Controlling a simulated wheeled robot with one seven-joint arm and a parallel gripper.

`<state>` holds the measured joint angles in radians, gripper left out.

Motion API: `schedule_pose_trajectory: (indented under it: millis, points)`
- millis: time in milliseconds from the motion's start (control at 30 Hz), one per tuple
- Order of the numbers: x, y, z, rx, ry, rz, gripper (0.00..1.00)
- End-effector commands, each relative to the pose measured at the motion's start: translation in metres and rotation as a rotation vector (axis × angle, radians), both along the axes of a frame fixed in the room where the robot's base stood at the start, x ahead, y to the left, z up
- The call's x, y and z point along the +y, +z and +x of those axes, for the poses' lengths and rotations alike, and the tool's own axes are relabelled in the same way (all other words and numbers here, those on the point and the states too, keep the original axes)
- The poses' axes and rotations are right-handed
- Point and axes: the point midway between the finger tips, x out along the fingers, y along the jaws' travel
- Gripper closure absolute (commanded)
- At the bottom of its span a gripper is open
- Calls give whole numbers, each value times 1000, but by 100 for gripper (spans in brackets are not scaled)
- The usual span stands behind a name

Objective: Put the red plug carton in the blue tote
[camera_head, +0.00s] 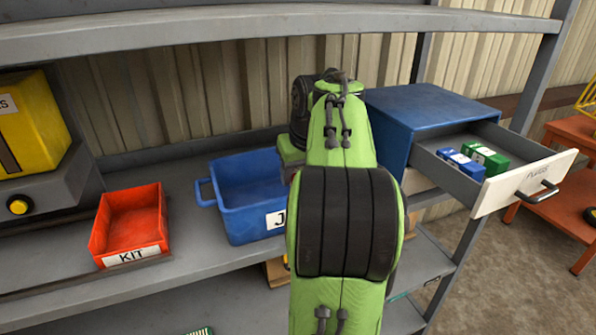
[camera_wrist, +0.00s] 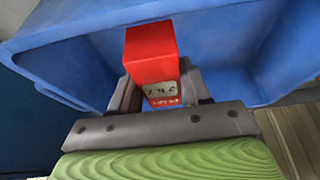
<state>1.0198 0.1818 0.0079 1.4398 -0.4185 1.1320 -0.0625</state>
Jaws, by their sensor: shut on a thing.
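The red plug carton (camera_wrist: 152,58) is between the fingers of my gripper (camera_wrist: 158,92) in the wrist view, with a pale label on its near face. My gripper is shut on it. The blue tote (camera_wrist: 232,42) lies behind and around the carton in the wrist view, and the carton appears over its open inside. I cannot tell whether the carton touches the tote's floor. In the head view the blue tote (camera_head: 247,190) stands on the shelf, partly hidden by my green arm. My gripper and the carton are hidden there.
A red KIT bin (camera_head: 131,222) stands left of the tote. A blue cabinet (camera_head: 405,115) on the right has an open drawer (camera_head: 520,172) holding blue and green cartons (camera_head: 484,157). A yellow box (camera_head: 30,125) is at far left. An upper shelf (camera_head: 250,22) runs above.

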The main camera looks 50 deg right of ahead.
Motion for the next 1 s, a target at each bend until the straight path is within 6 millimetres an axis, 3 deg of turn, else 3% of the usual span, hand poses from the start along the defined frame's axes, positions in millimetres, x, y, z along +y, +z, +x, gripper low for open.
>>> schedule_pose_trajectory:
  millis: [133, 167, 300, 600, 767, 833, 1000]
  points:
    - [0, -2, 0, -1, 1, -1, 89]
    - [0, -2, 0, -1, 0, -1, 50]
    - [0, -2, 0, 0, 0, 0, 29]
    - [0, 0, 0, 0, 0, 0, 28]
    - [2, 31, -5, -3, 0, -3, 28]
    - [7, 50, -13, -2, -3, -2, 28]
    - [35, 39, -57, -1, -5, 0, 28]
